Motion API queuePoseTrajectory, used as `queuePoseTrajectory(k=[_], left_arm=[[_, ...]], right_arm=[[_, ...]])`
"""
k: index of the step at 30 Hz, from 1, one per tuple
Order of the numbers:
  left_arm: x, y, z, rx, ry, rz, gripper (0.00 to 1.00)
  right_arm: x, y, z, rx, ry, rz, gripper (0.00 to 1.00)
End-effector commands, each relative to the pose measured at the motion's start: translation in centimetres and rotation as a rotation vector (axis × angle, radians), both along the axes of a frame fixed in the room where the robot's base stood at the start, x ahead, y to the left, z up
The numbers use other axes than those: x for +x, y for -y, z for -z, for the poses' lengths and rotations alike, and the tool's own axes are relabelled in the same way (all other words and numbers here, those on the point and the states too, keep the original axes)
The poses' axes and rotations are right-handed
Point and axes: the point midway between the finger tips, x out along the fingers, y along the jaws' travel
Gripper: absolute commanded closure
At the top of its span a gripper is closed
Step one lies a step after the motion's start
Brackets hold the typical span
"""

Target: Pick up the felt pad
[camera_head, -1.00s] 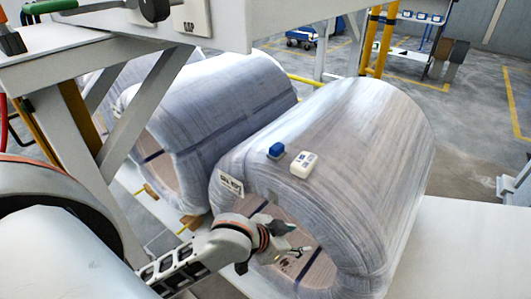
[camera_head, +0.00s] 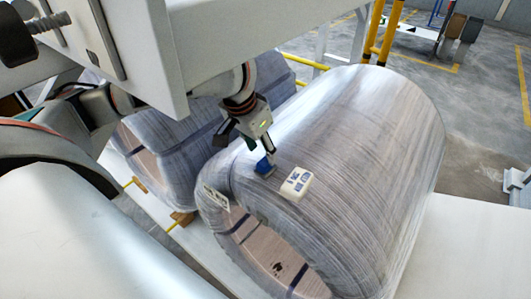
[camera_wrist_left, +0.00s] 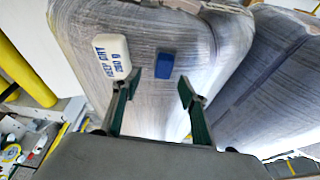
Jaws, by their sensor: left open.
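The felt pad, a small blue block (camera_head: 265,167), lies on top of the front wrapped coil (camera_head: 350,150), close to its left end. My left gripper (camera_head: 262,153) points down just above it, with its fingertips partly covering it in the head view. In the left wrist view the blue pad (camera_wrist_left: 165,65) shows just beyond the gap between the open fingers (camera_wrist_left: 160,84), nothing held. Whether a finger touches it I cannot tell. My right gripper is in neither current view.
A white pack (camera_head: 297,183) printed "KEEP DRY" lies close beside the pad on the same coil. A second wrapped coil (camera_head: 165,135) stands behind to the left. A pale beam (camera_head: 210,50) hangs over the upper left, close to my left arm.

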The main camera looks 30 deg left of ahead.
Motion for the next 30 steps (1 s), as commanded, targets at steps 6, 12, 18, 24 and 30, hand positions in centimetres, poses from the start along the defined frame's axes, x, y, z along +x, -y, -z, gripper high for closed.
queuePoseTrajectory(k=[6, 12, 18, 24, 30], left_arm=[[-0.2, -0.9, -0.2, -0.005, -0.025, -0.046, 0.57], [0.3, -0.7, 1.8, -0.006, -0.025, -0.044, 0.57], [0.9, -0.3, 3.9, -0.006, -0.027, -0.044, 0.57], [1.6, -0.2, 6.3, -0.005, -0.024, -0.044, 0.57], [1.9, -0.3, 6.8, -0.004, -0.021, -0.045, 0.57]], right_arm=[[0.5, 0.3, -0.3, -0.004, 0.010, 0.001, 0.60], [-0.6, 1.0, 0.5, -0.020, -0.012, -0.004, 0.60], [-0.8, 1.1, 0.7, -0.022, -0.016, -0.004, 0.60], [-0.6, 0.9, 0.5, -0.016, -0.012, -0.002, 0.60], [-0.2, 0.4, 0.2, -0.008, -0.005, 0.000, 0.60]])
